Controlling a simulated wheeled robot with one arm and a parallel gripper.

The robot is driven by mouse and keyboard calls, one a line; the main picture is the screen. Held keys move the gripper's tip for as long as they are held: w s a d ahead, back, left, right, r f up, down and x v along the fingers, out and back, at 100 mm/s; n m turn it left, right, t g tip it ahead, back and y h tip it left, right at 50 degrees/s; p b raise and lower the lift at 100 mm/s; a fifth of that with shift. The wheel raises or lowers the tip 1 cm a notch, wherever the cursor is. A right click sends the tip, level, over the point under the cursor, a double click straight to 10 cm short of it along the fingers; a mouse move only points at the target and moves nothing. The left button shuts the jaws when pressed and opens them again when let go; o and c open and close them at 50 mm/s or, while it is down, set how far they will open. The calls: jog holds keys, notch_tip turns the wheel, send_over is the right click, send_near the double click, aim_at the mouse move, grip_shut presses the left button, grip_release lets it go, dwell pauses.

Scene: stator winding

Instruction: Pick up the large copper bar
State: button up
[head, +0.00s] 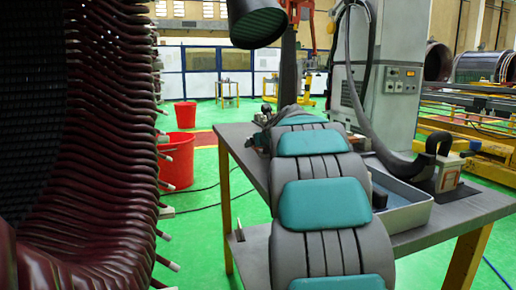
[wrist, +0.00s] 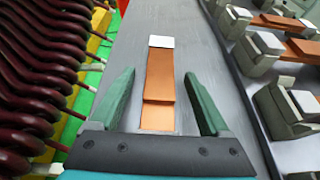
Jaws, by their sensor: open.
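In the wrist view a flat copper bar (wrist: 160,62) with a white end piece lies lengthwise on the grey table top. A crosswise step shows partway along it; I cannot tell whether the nearer copper section is a separate piece. My gripper (wrist: 159,75) has two green fingers spread apart, one on each side of the copper, with clear gaps and nothing held. The near end of the copper runs up to the dark gripper body. In the head view the bar and my gripper cannot be made out behind my arm.
Metal blocks with copper pieces (wrist: 285,22) stand along the right in the wrist view. Maroon stator coils (head: 105,150) rise on the left. The table (head: 240,160) also carries a shallow tray (head: 425,212) and a box with a dark handle (head: 447,177). Red buckets (head: 178,160) stand on the floor.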

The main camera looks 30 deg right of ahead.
grip_shut()
dwell(0.7)
jog(key=shift+r, duration=0.1)
dwell(0.6)
